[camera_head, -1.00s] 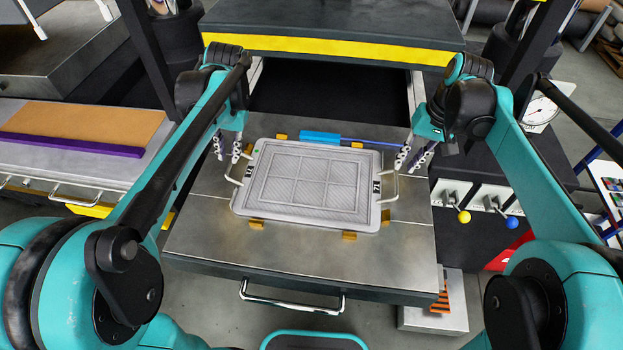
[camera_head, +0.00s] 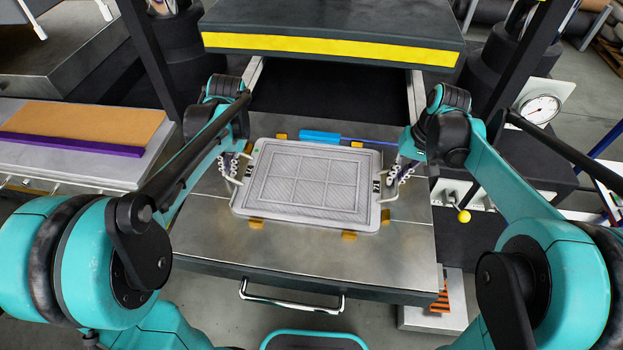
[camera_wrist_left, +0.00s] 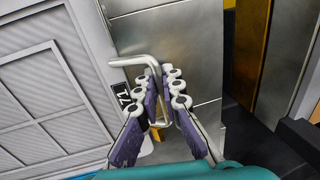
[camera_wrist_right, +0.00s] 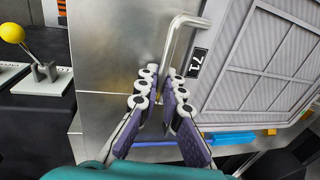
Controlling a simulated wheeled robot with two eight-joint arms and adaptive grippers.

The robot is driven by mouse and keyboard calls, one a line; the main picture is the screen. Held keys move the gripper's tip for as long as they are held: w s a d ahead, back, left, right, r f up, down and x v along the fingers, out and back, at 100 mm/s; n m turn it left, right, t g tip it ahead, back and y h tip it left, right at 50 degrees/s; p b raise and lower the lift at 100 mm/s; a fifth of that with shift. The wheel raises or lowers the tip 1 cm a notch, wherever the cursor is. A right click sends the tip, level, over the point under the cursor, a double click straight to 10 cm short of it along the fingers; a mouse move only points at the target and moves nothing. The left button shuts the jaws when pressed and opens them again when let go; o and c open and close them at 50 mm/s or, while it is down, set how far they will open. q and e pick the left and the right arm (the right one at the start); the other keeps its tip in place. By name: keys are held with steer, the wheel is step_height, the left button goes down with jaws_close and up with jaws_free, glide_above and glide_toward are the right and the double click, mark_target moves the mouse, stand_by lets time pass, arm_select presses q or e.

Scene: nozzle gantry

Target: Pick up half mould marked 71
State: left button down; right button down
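The half mould (camera_head: 310,185) is a grey ribbed plate lying flat on the metal table, with a bent bar handle at each side. Its 71 label shows in the left wrist view (camera_wrist_left: 122,93) and right wrist view (camera_wrist_right: 196,62). My left gripper (camera_head: 233,167) is at the left handle (camera_wrist_left: 145,61); its fingers are apart, with the bar running between them. My right gripper (camera_head: 398,172) is at the right handle (camera_wrist_right: 178,28); its fingers are apart, with the bar reaching down between them. Whether the fingers touch the bars is unclear.
Yellow-brown blocks (camera_head: 350,236) and a blue tool (camera_head: 320,137) lie around the mould. A press plate with a yellow stripe (camera_head: 325,46) is behind, above a dark opening. The table front (camera_head: 290,250) is clear. A yellow-knobbed lever (camera_head: 464,216) stands at right.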

arm_select(q)
steer(key=shift+r, duration=0.15)
arm_select(e)
steer(key=shift+r, duration=0.15)
